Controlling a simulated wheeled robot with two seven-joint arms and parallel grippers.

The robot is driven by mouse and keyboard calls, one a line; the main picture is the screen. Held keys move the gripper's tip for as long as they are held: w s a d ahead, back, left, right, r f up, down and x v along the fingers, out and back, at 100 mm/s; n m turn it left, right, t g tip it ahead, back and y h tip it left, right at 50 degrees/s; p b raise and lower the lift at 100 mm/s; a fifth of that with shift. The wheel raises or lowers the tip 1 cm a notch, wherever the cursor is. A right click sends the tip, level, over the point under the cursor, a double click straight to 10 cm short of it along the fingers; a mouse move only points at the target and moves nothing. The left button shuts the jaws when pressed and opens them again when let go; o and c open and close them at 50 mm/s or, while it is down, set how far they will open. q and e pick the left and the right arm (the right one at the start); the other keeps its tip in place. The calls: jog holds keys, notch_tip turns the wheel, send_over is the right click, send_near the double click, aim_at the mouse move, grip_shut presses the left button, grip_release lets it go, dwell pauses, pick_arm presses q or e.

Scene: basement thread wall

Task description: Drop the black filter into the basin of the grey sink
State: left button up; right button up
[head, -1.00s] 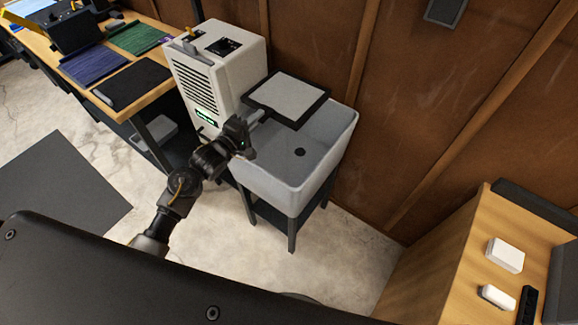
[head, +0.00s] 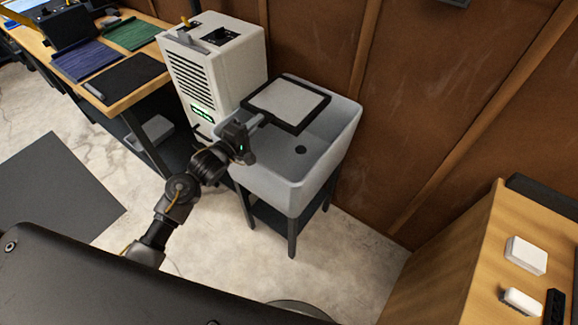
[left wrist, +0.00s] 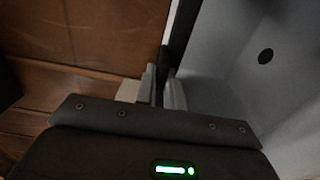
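The black filter (head: 289,103) is a flat square with a black frame and a pale panel. In the head view it is over the back left part of the grey sink's (head: 338,147) basin. My left gripper (head: 263,121) is shut on its near left edge. In the left wrist view, the fingers (left wrist: 157,86) pinch a thin dark edge, with the sink's inside wall (left wrist: 225,60) to the right. I cannot tell whether the filter touches the sink. The drain (head: 301,150) is uncovered. My right gripper is not in view.
A white vented machine (head: 213,72) stands close against the sink's left side. A wooden bench (head: 127,92) with mats is further left, and a wooden cabinet (head: 450,262) is at lower right. A brown wall (head: 440,90) is behind the sink. The basin's front is empty.

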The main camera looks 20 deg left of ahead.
pick_arm(q)
jog(key=o, duration=0.5)
jog(key=shift+c, duration=0.2)
jog(key=v, duration=1.1)
jog(key=shift+b, duration=0.45)
jog(key=shift+d, duration=0.1)
